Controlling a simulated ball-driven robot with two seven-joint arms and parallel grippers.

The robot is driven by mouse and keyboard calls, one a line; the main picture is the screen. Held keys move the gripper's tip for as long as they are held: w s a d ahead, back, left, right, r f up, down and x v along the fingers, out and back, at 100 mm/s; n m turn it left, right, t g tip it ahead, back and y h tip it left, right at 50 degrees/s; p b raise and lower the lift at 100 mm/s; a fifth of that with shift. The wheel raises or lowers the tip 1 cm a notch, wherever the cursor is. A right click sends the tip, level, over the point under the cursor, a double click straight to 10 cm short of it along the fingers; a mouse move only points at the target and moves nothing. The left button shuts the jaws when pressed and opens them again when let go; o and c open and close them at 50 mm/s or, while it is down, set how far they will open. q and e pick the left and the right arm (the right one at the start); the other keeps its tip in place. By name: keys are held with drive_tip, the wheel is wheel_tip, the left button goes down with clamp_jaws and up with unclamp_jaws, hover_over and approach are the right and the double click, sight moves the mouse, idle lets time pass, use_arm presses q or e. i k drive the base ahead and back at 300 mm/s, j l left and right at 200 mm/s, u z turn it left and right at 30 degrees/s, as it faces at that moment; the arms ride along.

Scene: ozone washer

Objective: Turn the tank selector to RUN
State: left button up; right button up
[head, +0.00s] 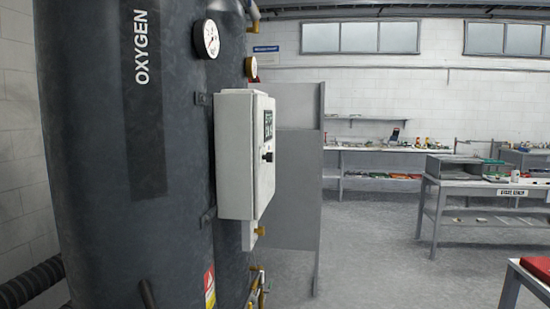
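A large dark grey tank (100,200) marked OXYGEN fills the left of the head view. A pale control box (236,165) is fixed to the tank's right side. Its front panel faces right and shows at a steep angle, with a dark display (268,124) and a small black knob (267,157) below it. The knob may be the tank selector. Its labels and setting are too small and slanted to read. Neither of my grippers is in view.
A round gauge (207,39) and brass valves (258,285) sit on the tank. A grey partition (294,190) stands behind the box. Workbenches stand at the back right, and a red-topped table (535,275) at lower right. The floor (375,255) between is clear.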

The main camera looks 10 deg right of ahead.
sight(269, 157)
drive_tip(key=i+l, duration=0.15)
drive_tip(key=l, duration=0.15)
drive_tip(key=i+l+u, duration=0.15)
drive_tip(key=l, duration=0.2)
drive_tip(key=i+l, duration=0.2)
drive_tip(key=l, duration=0.15)
drive_tip(key=i+l+u, duration=0.1)
drive_tip(key=l, duration=0.2)
drive_tip(key=i+l+u, duration=0.1)
drive_tip(key=l, duration=0.3)
drive_tip(key=i+l, duration=0.2)
drive_tip(key=l, duration=0.15)
drive_tip(key=i+l+u, duration=0.1)
drive_tip(key=l, duration=0.25)
